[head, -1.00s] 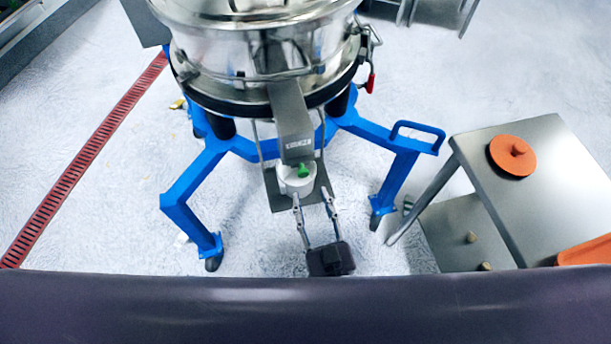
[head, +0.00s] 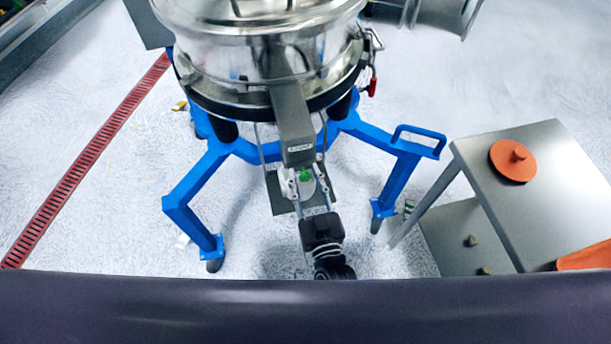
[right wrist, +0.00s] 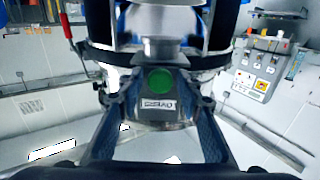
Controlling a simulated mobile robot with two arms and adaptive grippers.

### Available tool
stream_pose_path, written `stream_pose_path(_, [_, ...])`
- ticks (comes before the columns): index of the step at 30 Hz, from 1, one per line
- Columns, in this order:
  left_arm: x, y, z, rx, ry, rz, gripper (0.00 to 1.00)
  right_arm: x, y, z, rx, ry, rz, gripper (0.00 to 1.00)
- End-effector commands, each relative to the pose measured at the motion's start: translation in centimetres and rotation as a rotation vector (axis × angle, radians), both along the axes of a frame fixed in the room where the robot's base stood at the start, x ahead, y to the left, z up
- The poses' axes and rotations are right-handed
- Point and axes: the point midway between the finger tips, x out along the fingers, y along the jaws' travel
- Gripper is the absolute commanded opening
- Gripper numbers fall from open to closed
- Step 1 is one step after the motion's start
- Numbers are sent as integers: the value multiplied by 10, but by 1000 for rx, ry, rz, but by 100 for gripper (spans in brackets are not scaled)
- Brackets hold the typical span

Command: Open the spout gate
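The steel sifter (head: 215,65) stands on a blue frame, its grey spout (head: 291,115) slanting down toward me. A small green knob (head: 305,175) shows just below the spout's end; in the right wrist view it is a green disc (right wrist: 160,80) above the spout's label (right wrist: 158,104). My right gripper (head: 306,180) is open, with its fingers on both sides of the green knob in the picture. The right wrist view also shows its fingers (right wrist: 156,98) spread apart. I cannot tell whether they touch anything. My left gripper is not in view.
A steel table (head: 560,170) with an orange lid (head: 513,161) stands at the right.

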Motion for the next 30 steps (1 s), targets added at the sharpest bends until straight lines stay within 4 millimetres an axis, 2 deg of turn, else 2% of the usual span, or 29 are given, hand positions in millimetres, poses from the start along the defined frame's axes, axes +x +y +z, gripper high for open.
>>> stream_pose_path(1, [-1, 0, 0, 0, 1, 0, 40, 0, 0, 0, 0, 0, 0, 25])
stream_pose_path(8, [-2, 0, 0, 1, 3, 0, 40, 0, 0, 0, 0, 0, 0, 0])
stream_pose_path(17, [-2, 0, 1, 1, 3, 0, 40, -3, -1, 0, 0, 1, 0, 0])
stream_pose_path(25, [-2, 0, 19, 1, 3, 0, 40, -47, -12, 1, -2, 5, 0, 0])
stream_pose_path(30, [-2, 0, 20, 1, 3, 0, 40, -56, -14, 1, 0, 0, 0, 0])
